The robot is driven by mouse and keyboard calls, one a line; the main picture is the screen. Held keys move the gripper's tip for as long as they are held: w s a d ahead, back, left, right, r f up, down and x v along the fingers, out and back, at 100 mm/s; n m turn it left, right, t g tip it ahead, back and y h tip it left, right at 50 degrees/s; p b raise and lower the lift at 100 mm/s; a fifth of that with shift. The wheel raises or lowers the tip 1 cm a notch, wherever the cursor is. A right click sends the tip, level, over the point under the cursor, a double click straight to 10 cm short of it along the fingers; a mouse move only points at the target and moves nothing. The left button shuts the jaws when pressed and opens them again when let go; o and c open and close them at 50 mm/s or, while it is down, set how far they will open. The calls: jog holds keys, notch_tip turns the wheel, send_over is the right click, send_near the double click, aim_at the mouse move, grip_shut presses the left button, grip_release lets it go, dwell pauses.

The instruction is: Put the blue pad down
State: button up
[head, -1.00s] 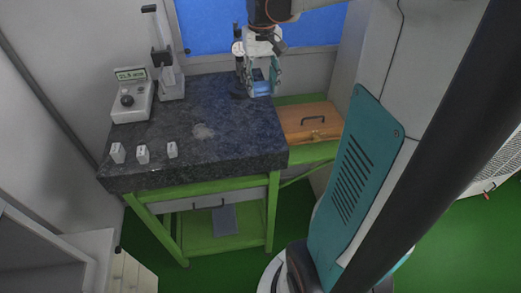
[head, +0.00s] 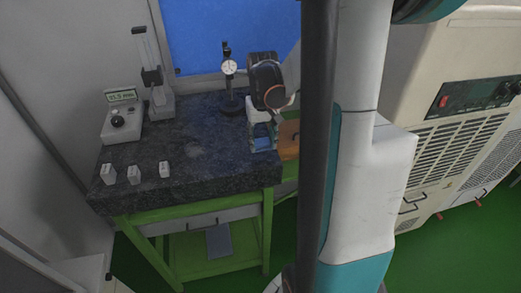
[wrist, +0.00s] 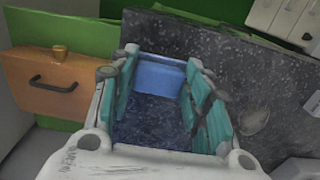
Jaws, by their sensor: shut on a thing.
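The blue pad (wrist: 158,76) sits between the fingertips of my gripper (wrist: 161,70) in the wrist view, and the fingers are shut on it. In the head view the pad (head: 263,145) shows low in my gripper (head: 262,139), over the right end of the dark granite slab (head: 200,150). I cannot tell whether the pad touches the slab. The pad's sides are hidden by the fingers.
A dial gauge stand (head: 229,75) stands just behind and left of my gripper. A grey instrument (head: 122,120) and a tall stand (head: 158,85) are at back left. Several small white blocks (head: 134,175) line the front left. The slab's middle is clear.

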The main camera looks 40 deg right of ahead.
aim_at(262, 146)
jog(key=shift+f, duration=2.1)
jog(key=shift+f+b, duration=0.15)
jog(key=shift+b, duration=0.2)
jog(key=o, duration=1)
notch_tip(262, 146, up, 12)
jog(key=shift+r+p, duration=0.15)
jog(key=shift+p, duration=0.7)
